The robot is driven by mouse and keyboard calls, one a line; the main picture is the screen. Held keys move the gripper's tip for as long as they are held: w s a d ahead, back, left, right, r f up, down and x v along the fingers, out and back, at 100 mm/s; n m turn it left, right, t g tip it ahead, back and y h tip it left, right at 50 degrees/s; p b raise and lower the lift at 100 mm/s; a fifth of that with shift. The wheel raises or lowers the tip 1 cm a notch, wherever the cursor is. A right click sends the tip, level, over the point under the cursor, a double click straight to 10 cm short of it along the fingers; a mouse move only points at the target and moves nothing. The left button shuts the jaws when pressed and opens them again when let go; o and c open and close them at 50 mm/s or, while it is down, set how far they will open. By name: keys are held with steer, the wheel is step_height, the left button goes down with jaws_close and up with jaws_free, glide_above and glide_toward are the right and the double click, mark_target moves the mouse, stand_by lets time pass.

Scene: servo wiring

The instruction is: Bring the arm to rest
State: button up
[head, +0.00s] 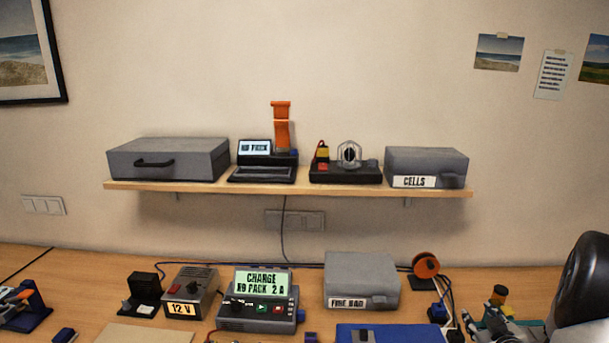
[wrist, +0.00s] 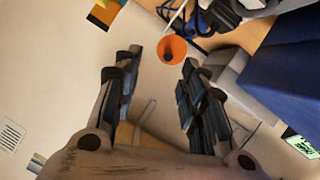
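My gripper (wrist: 162,60) shows in the wrist view with its two dark, padded fingers apart. I see nothing held between them. An orange round thing (wrist: 172,48) shows beyond the fingertips, apparently the orange spool (head: 426,265) that the head view shows at the back right of the desk. In the head view a dark rounded part of my arm (head: 585,275) stands at the right edge. I cannot make out the gripper clearly there.
The desk holds a grey fire bag case (head: 360,275), a charger (head: 260,308), a 12 V supply (head: 190,293) and a blue box (head: 390,334). A shelf (head: 300,189) above carries cases and devices. Dark cables (wrist: 195,22) lie near the spool.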

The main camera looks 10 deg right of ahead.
steer(key=w+a+r+g+y, duration=0.1)
steer(key=a+r+g, duration=0.1)
steer(key=a+r, duration=0.65)
steer(key=w+a+r+g, duration=0.15)
steer(key=a+r, duration=0.35)
steer(key=a, duration=0.7)
steer(key=s+a+g+y, duration=0.4)
steer(key=s+a+y, duration=0.1)
steer(key=s+a, duration=1.6)
steer(key=shift+s+a+r+n, duration=0.3)
steer(key=shift+s+a+r, duration=0.1)
steer(key=shift+a, duration=0.1)
